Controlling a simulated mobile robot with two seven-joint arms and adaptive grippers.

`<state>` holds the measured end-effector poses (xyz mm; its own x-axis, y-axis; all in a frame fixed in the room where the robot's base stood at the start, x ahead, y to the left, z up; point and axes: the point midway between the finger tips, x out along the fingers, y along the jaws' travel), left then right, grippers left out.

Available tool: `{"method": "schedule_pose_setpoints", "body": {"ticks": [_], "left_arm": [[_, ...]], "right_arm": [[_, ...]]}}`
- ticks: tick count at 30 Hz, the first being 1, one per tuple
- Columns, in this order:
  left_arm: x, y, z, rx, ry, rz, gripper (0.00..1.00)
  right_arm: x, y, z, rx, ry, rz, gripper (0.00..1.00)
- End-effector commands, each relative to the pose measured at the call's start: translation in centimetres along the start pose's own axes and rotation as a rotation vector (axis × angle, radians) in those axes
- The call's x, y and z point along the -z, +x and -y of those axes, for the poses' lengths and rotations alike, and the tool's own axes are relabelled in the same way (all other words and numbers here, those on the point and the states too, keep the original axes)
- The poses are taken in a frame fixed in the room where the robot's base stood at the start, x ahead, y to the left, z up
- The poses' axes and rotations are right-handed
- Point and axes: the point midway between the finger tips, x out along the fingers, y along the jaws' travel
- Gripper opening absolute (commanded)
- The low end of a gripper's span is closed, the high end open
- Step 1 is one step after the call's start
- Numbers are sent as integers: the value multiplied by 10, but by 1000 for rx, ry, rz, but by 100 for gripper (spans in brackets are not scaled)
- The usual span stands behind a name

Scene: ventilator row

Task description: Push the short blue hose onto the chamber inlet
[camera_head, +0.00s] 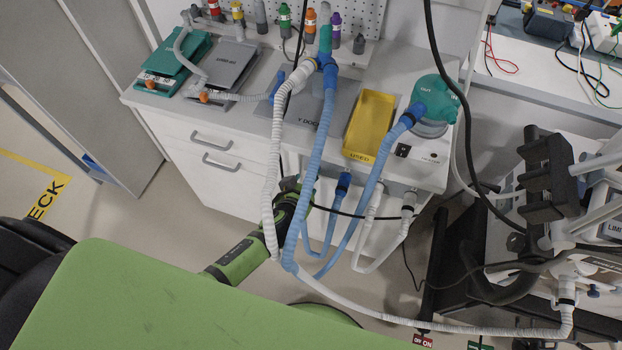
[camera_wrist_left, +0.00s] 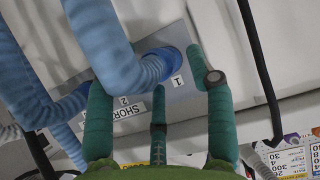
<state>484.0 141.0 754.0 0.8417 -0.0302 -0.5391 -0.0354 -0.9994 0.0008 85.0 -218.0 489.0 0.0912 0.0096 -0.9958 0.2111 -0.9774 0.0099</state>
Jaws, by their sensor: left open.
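The short blue hose (camera_head: 328,222) hangs in a loop at the cabinet front, one blue cuff (camera_head: 343,182) up. In the left wrist view its cuff (camera_wrist_left: 172,62) sits beside a label plate (camera_wrist_left: 133,108) reading SHORT, 1 and 2. The teal-topped chamber (camera_head: 434,98) stands on the counter at right, with a blue hose on its OUT side; I cannot make out the inlet clearly. My left gripper (camera_head: 297,186) is partly hidden behind hanging hoses. In the wrist view its green fingers (camera_wrist_left: 157,100) are open, apart, near the cuff, not closed on it. My right gripper is not in view.
Long white (camera_head: 272,170) and blue (camera_head: 322,135) hoses hang from the Y-piece in front of my left arm. White hoses (camera_head: 375,215) hang right of the short hose. A yellow tray (camera_head: 369,122) lies left of the chamber. A green surface (camera_head: 150,300) fills the foreground.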

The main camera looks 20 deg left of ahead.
Motion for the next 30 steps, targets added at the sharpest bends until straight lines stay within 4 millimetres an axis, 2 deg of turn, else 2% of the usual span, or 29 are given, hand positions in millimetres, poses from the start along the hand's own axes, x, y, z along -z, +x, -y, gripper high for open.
{"method": "schedule_pose_setpoints", "body": {"ticks": [5, 21, 25, 30], "left_arm": [[-1, 9, 1, 1, 0, 1, 54], [0, 10, 1, 1, 1, 1, 54], [0, 10, 1, 1, 1, 1, 2], [0, 10, 2, 4, 1, 2, 0]], "right_arm": [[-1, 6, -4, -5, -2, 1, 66], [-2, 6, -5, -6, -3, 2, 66], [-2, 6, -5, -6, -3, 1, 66], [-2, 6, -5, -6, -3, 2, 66]]}}
